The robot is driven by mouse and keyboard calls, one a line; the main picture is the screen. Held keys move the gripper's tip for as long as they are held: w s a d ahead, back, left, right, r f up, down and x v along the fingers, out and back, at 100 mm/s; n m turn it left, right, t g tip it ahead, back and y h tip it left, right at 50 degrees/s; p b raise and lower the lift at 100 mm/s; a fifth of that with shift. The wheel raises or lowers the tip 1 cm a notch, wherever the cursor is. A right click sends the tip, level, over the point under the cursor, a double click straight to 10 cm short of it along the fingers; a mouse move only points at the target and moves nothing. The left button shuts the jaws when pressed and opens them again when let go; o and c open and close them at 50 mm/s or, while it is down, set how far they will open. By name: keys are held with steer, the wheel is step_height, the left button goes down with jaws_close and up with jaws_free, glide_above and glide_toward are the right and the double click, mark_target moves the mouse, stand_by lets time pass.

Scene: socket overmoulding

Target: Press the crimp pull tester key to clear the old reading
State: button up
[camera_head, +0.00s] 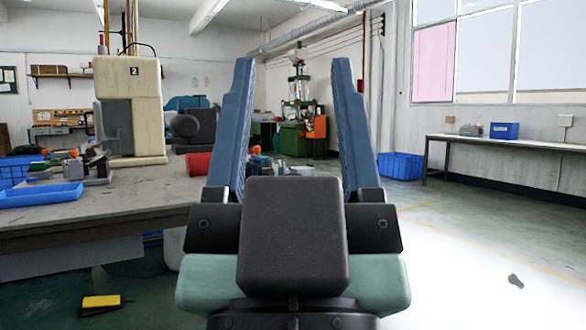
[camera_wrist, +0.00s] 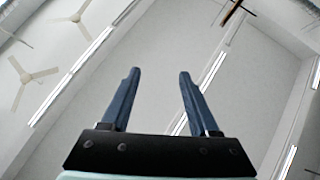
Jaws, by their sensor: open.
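My gripper (camera_head: 293,75) stands upright in the middle of the head view, with its two blue fingers wide apart and nothing between them. In the wrist view my gripper (camera_wrist: 157,75) is also open and empty, pointing at the ceiling. I cannot make out the crimp pull tester or its key for certain. A small grey device (camera_head: 97,165) stands on the left workbench (camera_head: 140,196), too small to identify. My gripper hides part of the bench's right end and the things there.
A cream machine marked 2 (camera_head: 130,110) stands on the left bench. A blue tray (camera_head: 40,195) lies near its front edge. A yellow and black object (camera_head: 102,302) lies on the floor. A blue crate (camera_head: 401,166) and a long table (camera_head: 510,143) are at the right. The right floor is mostly clear.

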jaws_close()
stand_by(1.5)
